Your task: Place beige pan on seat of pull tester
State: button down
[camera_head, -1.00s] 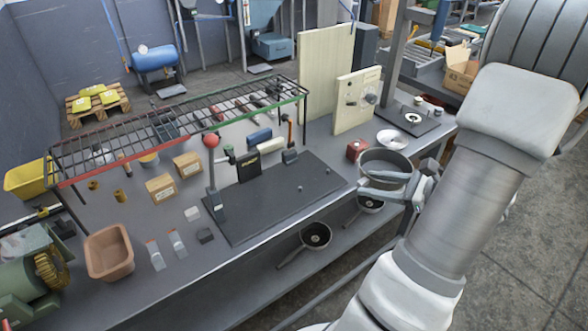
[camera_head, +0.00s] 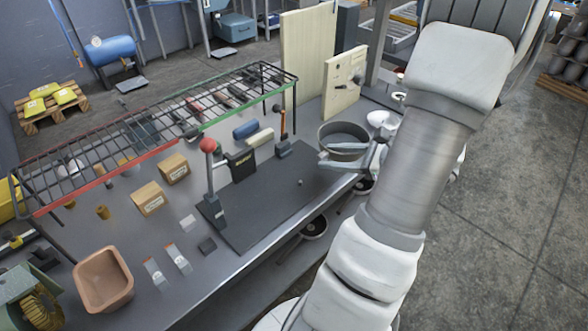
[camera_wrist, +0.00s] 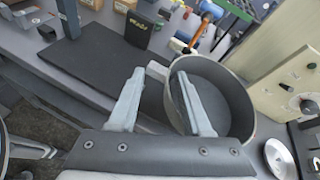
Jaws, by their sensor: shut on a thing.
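The beige pan (camera_head: 343,140), a round grey-beige vessel, hangs above the right part of the workbench in the head view. The wrist view shows its open inside (camera_wrist: 228,92) and its handle. My gripper (camera_head: 326,155) is shut on the pan; in the wrist view its fingers (camera_wrist: 157,80) stand apart, one overlapping the pan's inside and the other beside the handle. Exact contact is unclear. A dark flat base (camera_head: 262,190) bears a lever with a red ball (camera_head: 208,145) and a black block. I cannot tell which fixture is the pull tester or its seat.
An upright panel with knobs (camera_head: 345,82) stands behind the pan, close to it in the wrist view. A pale round dish (camera_wrist: 279,156) lies to its right. Dark pans (camera_head: 314,228) lie on the shelf below.

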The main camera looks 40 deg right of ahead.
send_over(292, 184)
notch_tip(292, 184, down, 6)
jog(key=shift+f+b, duration=0.1)
jog(key=shift+b, duration=0.2)
jog(key=shift+f, duration=2)
jog(key=shift+c, duration=1.6)
grip_release()
jog(key=v, duration=1.2)
jog(key=shift+w, duration=0.1)
